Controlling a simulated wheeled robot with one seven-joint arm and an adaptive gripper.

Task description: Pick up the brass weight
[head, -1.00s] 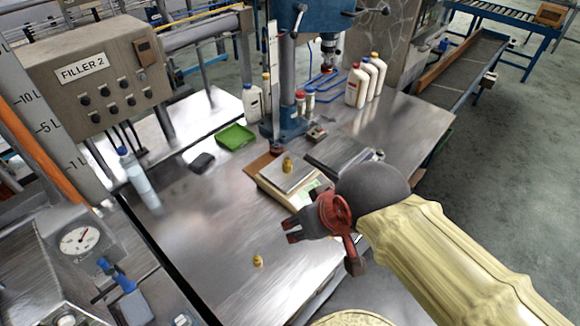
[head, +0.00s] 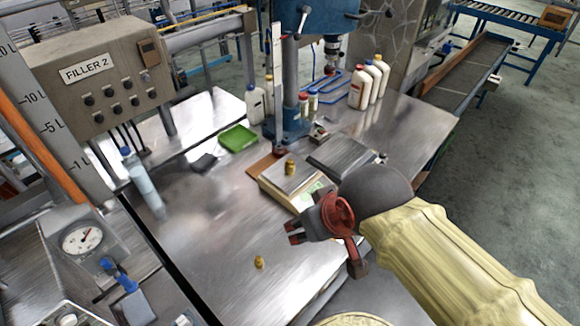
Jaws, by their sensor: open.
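A small brass weight (head: 259,262) stands on the bare metal table (head: 215,285), near its front. A second brass weight (head: 290,167) stands on the plate of the bench scale (head: 268,194). My gripper (head: 289,233) is open and empty, its dark fingers pointing left. In the picture it lies between the two weights, up and to the right of the one on the table and below the scale. It appears apart from both weights. Its wrist covers part of the scale's right side.
A green tray (head: 238,138) and a dark flat item (head: 203,162) lie farther back. A blue drill press (head: 291,125) stands behind the scale, with several white bottles (head: 360,88) to its right. A clear bottle (head: 140,178) stands at left. The table's front left is clear.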

